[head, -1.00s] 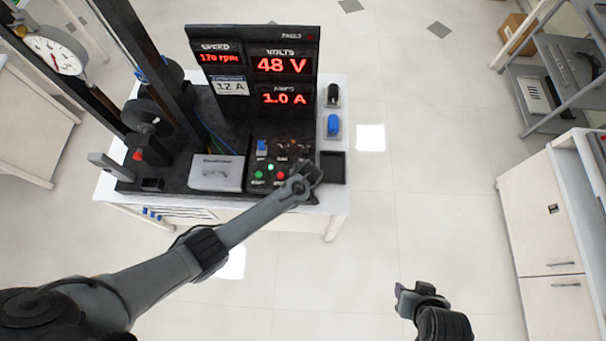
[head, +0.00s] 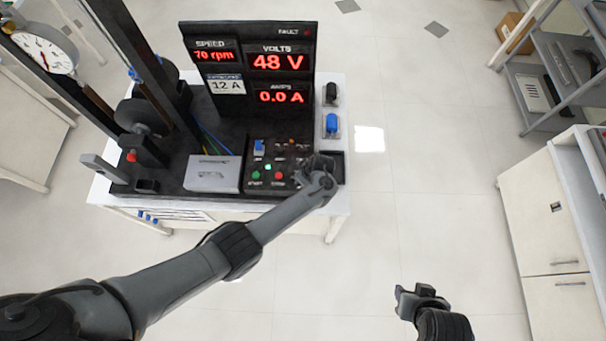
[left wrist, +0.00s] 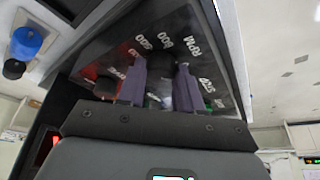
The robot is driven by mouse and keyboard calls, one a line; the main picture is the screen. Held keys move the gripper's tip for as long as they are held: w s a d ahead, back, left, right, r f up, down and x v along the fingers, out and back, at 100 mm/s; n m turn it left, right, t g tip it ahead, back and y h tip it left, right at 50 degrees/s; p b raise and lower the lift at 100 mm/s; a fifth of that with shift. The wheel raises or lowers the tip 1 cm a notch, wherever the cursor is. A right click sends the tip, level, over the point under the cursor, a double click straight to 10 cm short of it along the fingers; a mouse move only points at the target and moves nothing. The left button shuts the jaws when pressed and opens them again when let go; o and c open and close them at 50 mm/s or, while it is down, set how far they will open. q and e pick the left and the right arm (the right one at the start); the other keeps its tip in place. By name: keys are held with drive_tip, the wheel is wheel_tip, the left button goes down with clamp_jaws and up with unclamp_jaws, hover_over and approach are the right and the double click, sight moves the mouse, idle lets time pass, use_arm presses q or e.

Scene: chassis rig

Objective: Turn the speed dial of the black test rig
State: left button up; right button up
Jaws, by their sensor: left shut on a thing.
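The black test rig (head: 292,120) stands on a white bench, with a display board reading 70 rpm, 48 V and 0.0 A. My left gripper (head: 318,165) is at the right end of its control panel and hides the speed dial in the head view. In the left wrist view the two fingers of my left gripper (left wrist: 161,88) are shut on the black speed dial (left wrist: 161,68), one on each side. Printed numbers and RPM surround the dial. My right gripper (head: 420,292) is empty, away from the rig over the floor; its jaw gap is unclear.
A blue switch (head: 259,146), a lit green lamp and red and green buttons sit left of the gripper. A grey box (head: 213,174) stands further left. Black and blue knobs (head: 332,124) are on the bench's right edge. Open floor lies to the right.

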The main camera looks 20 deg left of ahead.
idle(0.3)
use_arm(q)
drive_tip(key=o, duration=1)
drive_tip(key=shift+a, duration=0.1)
drive_tip(key=p+v, duration=0.3)
drive_tip(key=v, duration=0.7)
drive_tip(key=shift+r+p, duration=0.35)
drive_tip(key=shift+p, duration=0.05)
drive_tip(key=shift+s, duration=0.1)
